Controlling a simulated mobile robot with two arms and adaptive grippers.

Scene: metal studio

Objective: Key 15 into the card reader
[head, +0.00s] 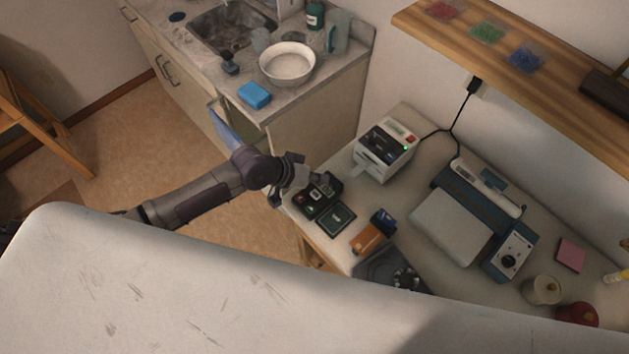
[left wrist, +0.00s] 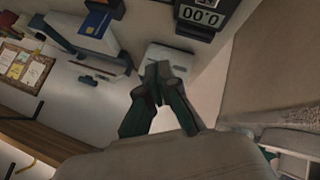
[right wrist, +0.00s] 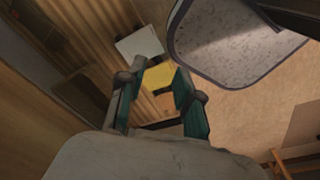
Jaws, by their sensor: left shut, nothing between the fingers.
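My left gripper (head: 290,180) is at the table's left edge in the head view, beside a dark device (head: 318,196) with pale parts on top. In the left wrist view the left fingers (left wrist: 160,80) are shut together and empty, in front of a pale object (left wrist: 180,58). A dark unit showing 0.00 (left wrist: 204,14) is just beyond, upside down; I cannot tell surely whether it is the card reader. Its keys are not visible there. My right gripper (right wrist: 158,85) shows in the right wrist view, fingers apart and empty.
A white device (head: 385,150) with a green light stands behind the dark one. A dark square pad (head: 335,219), an orange item (head: 367,239) and a blue-grey machine (head: 465,225) are on the table. A counter with a white bowl (head: 287,64) is at the back.

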